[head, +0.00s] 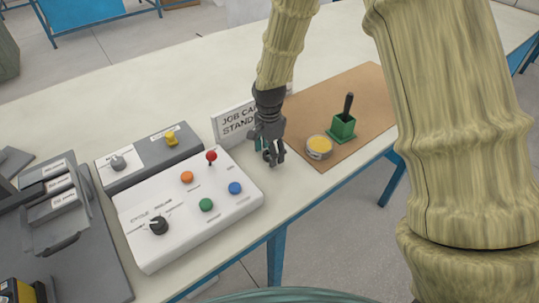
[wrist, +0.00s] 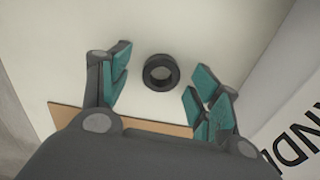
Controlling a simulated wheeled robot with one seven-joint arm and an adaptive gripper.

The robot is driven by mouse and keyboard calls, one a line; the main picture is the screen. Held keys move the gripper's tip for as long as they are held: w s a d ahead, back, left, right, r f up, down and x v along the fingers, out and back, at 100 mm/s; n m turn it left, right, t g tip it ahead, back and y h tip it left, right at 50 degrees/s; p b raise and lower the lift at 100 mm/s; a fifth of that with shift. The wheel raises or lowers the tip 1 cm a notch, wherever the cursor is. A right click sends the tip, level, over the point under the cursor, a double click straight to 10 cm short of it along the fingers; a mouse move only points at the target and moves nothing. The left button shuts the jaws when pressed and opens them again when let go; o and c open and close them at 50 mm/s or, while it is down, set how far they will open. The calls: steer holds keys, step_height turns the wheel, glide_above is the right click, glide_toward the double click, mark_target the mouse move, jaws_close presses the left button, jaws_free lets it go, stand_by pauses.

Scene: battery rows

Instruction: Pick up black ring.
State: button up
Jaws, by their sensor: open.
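The black ring (wrist: 161,72) lies flat on the pale table in the wrist view, between and just beyond the spread fingertips. My gripper (wrist: 157,88) is open and empty, with teal pads on its fingers. In the head view my gripper (head: 272,158) points down over the table, between the white control panel and the brown mat. The ring is mostly hidden there behind the fingers.
A white control panel (head: 232,208) with coloured buttons stands left of my gripper. A job card stand (head: 230,124) is close behind it. On the brown mat (head: 372,95) to the right are a yellow-topped round tin (head: 319,147) and a green holder (head: 342,128) with a black handle.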

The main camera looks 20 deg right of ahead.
steer(key=shift+w+f, duration=0.1)
steer(key=c, duration=0.8)
steer(key=shift+c, duration=0.2)
